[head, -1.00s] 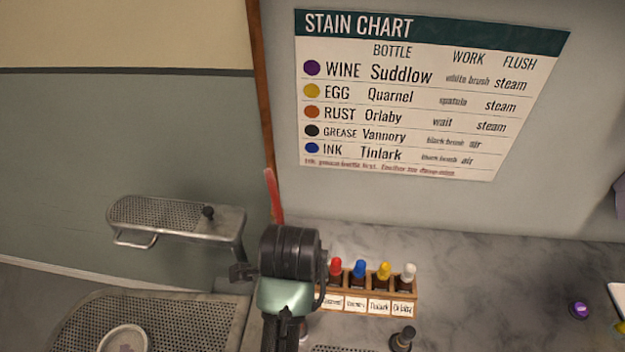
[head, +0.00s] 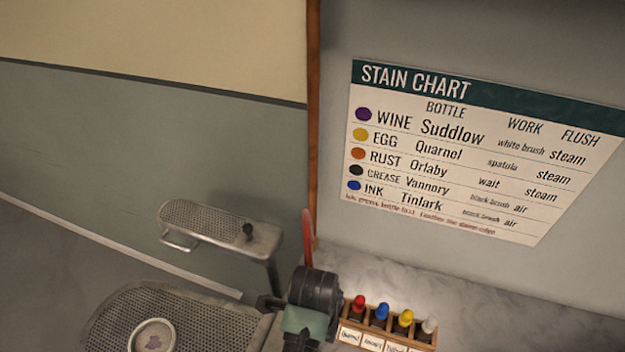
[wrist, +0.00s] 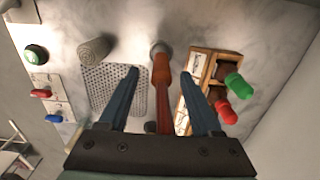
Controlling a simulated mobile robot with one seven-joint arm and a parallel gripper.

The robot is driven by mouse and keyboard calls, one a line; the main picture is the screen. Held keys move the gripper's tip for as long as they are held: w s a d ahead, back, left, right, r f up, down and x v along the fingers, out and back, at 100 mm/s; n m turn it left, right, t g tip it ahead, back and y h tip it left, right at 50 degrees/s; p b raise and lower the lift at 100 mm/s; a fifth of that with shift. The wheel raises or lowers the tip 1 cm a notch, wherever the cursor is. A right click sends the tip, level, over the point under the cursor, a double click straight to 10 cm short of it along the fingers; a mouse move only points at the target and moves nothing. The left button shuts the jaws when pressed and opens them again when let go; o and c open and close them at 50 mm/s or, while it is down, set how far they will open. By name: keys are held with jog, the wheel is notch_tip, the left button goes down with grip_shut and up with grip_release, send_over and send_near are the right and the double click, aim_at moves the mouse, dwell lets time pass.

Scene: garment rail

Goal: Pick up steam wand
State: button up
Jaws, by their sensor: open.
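A red-orange, rod-like handle with a grey end, apparently the steam wand (wrist: 161,68), runs between my fingers in the wrist view. In the head view, a thin red piece (head: 308,232), likely part of it, rises behind my wrist. My gripper (wrist: 160,74) is open, with one dark blue finger on each side of the handle and gaps to both. In the head view my arm's end hides the fingers and the wand's lower part.
A wooden rack of dropper bottles (head: 383,330) stands just right of my arm. A stain chart (head: 470,150) hangs on the wall.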

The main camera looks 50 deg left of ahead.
jog(key=shift+a+f+p, duration=0.1)
jog(key=shift+f+p, duration=0.5)
jog(key=shift+f, duration=2.15)
grip_shut()
